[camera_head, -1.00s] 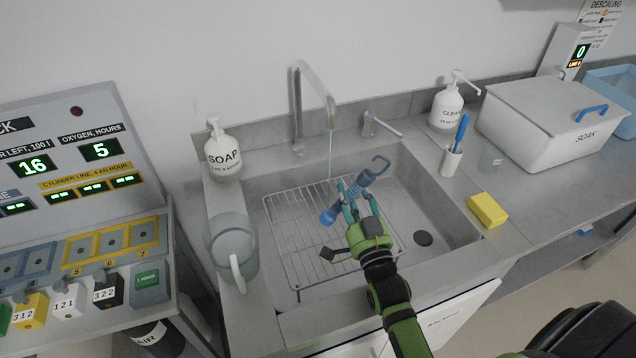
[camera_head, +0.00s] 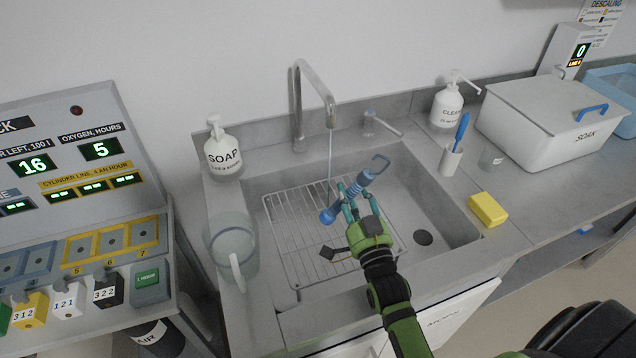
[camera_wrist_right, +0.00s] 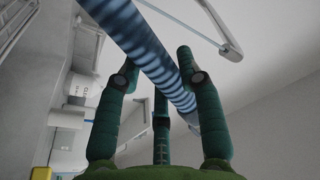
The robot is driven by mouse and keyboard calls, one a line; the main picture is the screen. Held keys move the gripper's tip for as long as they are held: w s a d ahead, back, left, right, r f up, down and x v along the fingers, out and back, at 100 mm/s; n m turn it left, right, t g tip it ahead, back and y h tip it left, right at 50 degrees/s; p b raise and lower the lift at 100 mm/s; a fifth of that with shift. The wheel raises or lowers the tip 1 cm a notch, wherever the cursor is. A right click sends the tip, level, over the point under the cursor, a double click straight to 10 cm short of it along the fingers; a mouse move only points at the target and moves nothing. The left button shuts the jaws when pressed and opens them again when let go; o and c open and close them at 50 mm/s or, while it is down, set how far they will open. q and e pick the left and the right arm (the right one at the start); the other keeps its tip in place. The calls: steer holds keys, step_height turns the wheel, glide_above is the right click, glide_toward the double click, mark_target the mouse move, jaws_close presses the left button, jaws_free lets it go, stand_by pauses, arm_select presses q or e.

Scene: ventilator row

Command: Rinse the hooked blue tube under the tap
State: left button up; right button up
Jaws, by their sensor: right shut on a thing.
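The hooked blue tube (camera_head: 362,181) is in my right gripper (camera_head: 354,204), over the sink, tilted with its hook up and to the right and its thick blue end down and to the left. In the right wrist view the ribbed tube (camera_wrist_right: 150,48) runs between the fingers of my right gripper (camera_wrist_right: 160,85). The tap (camera_head: 312,85) stands at the back of the sink. A thin stream of water (camera_head: 329,155) falls from its spout, just left of and behind the tube; I cannot tell whether it touches the tube. My left gripper is out of view.
A wire rack (camera_head: 290,225) lies in the sink (camera_head: 420,195). A clear jug (camera_head: 232,245) and a soap bottle (camera_head: 223,155) stand left. A tap lever (camera_head: 380,122), brush cup (camera_head: 451,160), yellow sponge (camera_head: 488,209) and lidded white bin (camera_head: 545,125) are right.

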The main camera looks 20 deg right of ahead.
mark_target(363, 185)
steer(key=s+r+p, duration=0.1)
steer(key=p, duration=0.1)
steer(key=s+r+p, duration=0.2)
steer(key=shift+s+d+r, duration=0.15)
steer(key=shift+s+r, duration=0.05)
steer(key=shift+s, duration=0.1)
steer(key=shift+s+r+p, duration=0.35)
steer(key=shift+s+p, duration=0.35)
steer(key=shift+p, duration=0.15)
